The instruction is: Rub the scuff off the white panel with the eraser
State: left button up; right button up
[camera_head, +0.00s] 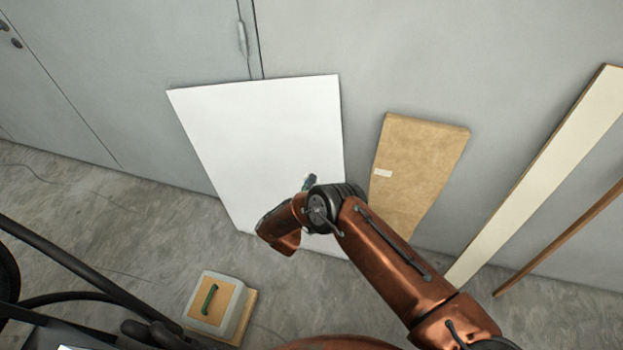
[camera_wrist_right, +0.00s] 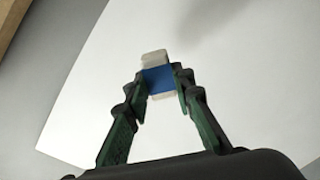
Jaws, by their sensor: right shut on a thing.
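The white panel (camera_head: 265,120) leans against the grey wall, in the middle of the head view. It fills most of the right wrist view (camera_wrist_right: 255,75), where a faint grey scuff (camera_wrist_right: 184,22) shows near the top. My right gripper (camera_wrist_right: 160,84) is shut on the eraser (camera_wrist_right: 158,79), which has a blue sleeve and whitish ends. The eraser's free end points towards the panel, just below and left of the scuff in that view. I cannot tell whether it touches the panel. In the head view my right arm hides most of the gripper and the panel's lower right part.
A tan board (camera_head: 415,160) with a small white label leans right of the panel. A long cream plank (camera_head: 540,170) and a thin brown strip (camera_head: 570,235) lean further right. A grey box (camera_head: 237,310) with a tan top and green piece sits on the floor.

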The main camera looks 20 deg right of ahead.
jog(key=shift+s+a+r, duration=0.1)
jog(key=shift+s+a, duration=0.1)
jog(key=shift+s, duration=0.1)
jog(key=p+v, duration=0.1)
jog(key=v, duration=0.2)
dwell(0.4)
jog(key=shift+w+d, duration=0.1)
jog(key=shift+w, duration=0.05)
